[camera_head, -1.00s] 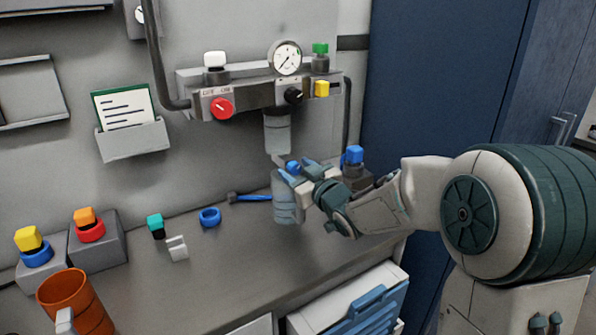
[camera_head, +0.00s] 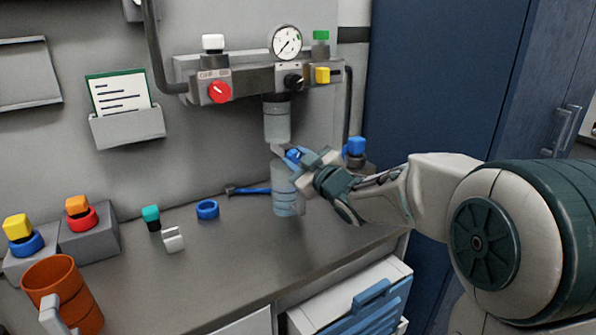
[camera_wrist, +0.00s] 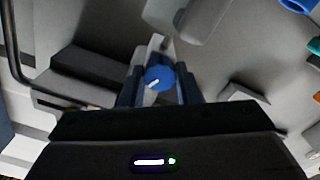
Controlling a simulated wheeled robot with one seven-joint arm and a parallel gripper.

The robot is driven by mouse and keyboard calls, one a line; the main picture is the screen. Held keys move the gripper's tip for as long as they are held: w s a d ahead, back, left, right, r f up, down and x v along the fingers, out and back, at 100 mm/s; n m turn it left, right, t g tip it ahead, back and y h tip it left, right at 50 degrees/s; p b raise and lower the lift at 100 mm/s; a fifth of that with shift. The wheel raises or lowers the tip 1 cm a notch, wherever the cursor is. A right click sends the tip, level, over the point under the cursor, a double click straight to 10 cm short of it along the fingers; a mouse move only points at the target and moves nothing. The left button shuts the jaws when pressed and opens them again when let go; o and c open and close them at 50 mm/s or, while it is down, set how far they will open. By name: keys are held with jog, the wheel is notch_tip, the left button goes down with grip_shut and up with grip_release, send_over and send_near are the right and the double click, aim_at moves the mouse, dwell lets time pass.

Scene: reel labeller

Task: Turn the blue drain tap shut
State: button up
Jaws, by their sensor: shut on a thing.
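The blue drain tap (camera_head: 292,154) is a small blue knob below the clear filter bowl (camera_head: 277,124) of the wall-mounted air unit. My gripper (camera_head: 300,160) reaches in from the right and is shut on the knob. In the wrist view the round blue knob (camera_wrist: 159,78) sits between my two fingers, with a short white mark on its face slanting to the lower left. Below the tap a clear ribbed cup (camera_head: 284,196) stands on the bench, partly hidden by my gripper.
A blue-capped item (camera_head: 355,147) stands behind my wrist. A blue ring (camera_head: 207,209) and an orange mug (camera_head: 62,290) are on the left of the bench.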

jog(key=n+b, duration=0.3)
jog(key=b, duration=0.1)
jog(key=shift+f+n, duration=0.35)
jog(key=shift+n, duration=0.05)
jog(key=n+b, duration=0.3)
jog(key=shift+n+b, duration=0.3)
jog(key=n+b, duration=0.3)
jog(key=n, duration=0.1)
jog(key=shift+r+n+b, duration=0.15)
jog(key=shift+n+b, duration=0.9)
jog(key=shift+n, duration=0.45)
jog(key=o, duration=1)
jog(key=shift+c, duration=0.2)
jog(key=shift+r, duration=0.1)
